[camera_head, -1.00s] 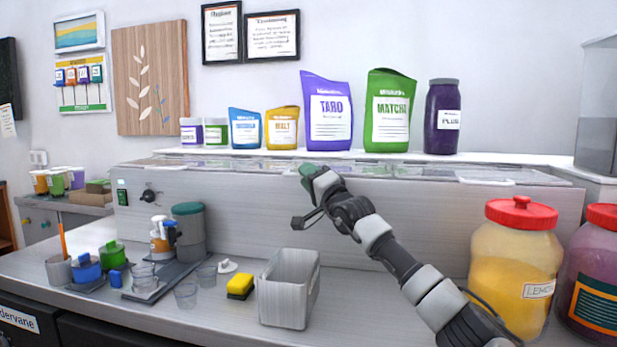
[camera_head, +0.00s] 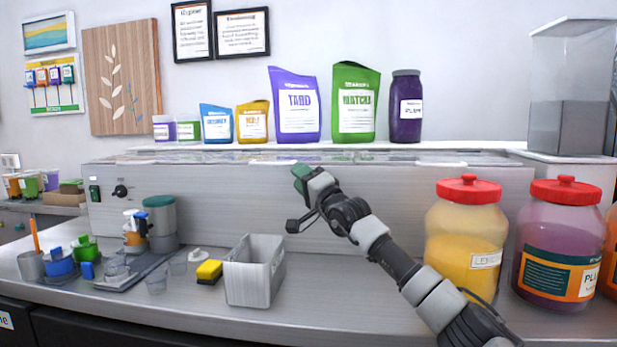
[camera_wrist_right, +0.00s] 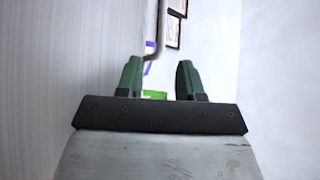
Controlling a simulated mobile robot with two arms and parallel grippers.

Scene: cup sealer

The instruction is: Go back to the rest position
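My right gripper (camera_head: 301,178) is raised over the counter in the head view, in front of the steel unit's front panel and apart from it as far as I can tell. In the right wrist view its two green fingers (camera_wrist_right: 160,80) stand apart with nothing between them. Behind the gap the wrist view shows the pale wall and small purple and green patches. My left gripper is outside both views.
A grey bin (camera_head: 254,270) and a yellow sponge (camera_head: 208,271) stand on the counter (camera_head: 330,305) below the gripper. Jars with red lids, a yellow one (camera_head: 463,245) and a purple one (camera_head: 560,245), stand right of my arm. Cups and bottles fill the left side.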

